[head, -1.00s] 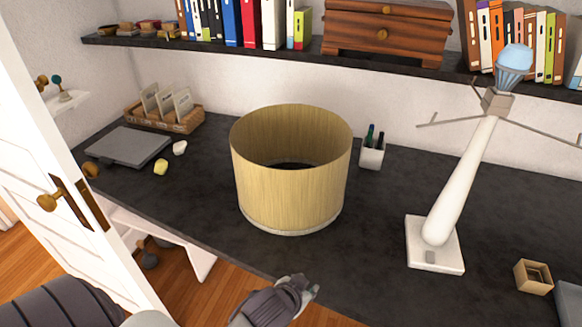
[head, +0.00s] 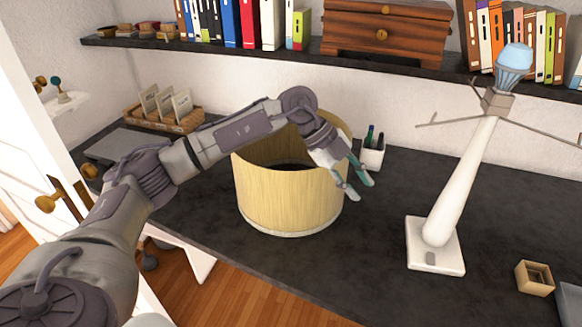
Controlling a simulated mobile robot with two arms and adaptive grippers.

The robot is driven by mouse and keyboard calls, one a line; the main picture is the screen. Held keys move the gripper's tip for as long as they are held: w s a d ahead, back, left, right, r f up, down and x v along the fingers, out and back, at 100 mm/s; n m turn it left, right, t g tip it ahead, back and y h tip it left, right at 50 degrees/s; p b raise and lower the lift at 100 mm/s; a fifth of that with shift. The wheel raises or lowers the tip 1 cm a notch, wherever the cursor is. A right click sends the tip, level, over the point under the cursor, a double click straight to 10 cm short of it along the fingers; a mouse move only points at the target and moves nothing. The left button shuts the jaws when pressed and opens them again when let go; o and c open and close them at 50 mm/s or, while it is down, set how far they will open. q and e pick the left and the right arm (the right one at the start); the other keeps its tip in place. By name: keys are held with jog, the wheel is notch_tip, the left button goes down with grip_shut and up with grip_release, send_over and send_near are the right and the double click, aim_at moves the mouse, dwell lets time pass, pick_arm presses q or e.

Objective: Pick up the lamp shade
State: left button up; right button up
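The lamp shade (head: 285,205) is a tan, open-topped drum standing upright on the dark desk in the head view. My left arm reaches over it from the left. My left gripper (head: 359,190) is at the shade's right side, pointing down, with its two teal-tipped fingers a little apart and nothing seen between them. Whether a finger touches the shade wall is not clear. The arm and gripper hide part of the shade's rim. The white lamp base (head: 458,190) with a pale blue bulb (head: 514,58) stands to the right. My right gripper is not in view.
A pen cup (head: 372,155) stands just behind the gripper. A small wooden box (head: 534,278) lies at the right. A shelf (head: 430,72) with books and a wooden chest overhangs the desk's back. The desk (head: 350,255) is clear between shade and lamp base.

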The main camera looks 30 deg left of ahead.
pick_arm(q)
jog(key=s+a+r+n+y, duration=0.1)
jog(key=a+r+n+y, duration=0.1)
jog(key=a, duration=0.5)
jog(key=s+a+r+n+g+y, duration=0.1)
jog(key=a+r+n+y, duration=0.1)
jog(key=a, duration=0.6)
jog(key=s+a+r+n+y, duration=0.1)
jog(key=a+y, duration=0.3)
jog(key=a, duration=0.4)
jog(key=shift+a+r+n+g, duration=0.1)
jog(key=shift+r+n+g, duration=0.2)
jog(key=shift+r+n, duration=0.4)
notch_tip(320, 180, down, 8)
jog(key=shift+r+p, duration=0.25)
jog(key=shift+p, duration=0.5)
jog(key=shift+f, duration=0.5)
jog(key=shift+a+f+p, duration=0.1)
jog(key=shift+f+p, duration=0.25)
jog(key=shift+p, duration=0.1)
notch_tip(320, 180, down, 4)
jog(key=shift+a+f+p, duration=0.15)
jog(key=shift+f+p, duration=0.05)
jog(key=shift+p, duration=0.5)
jog(key=shift+c, duration=0.3)
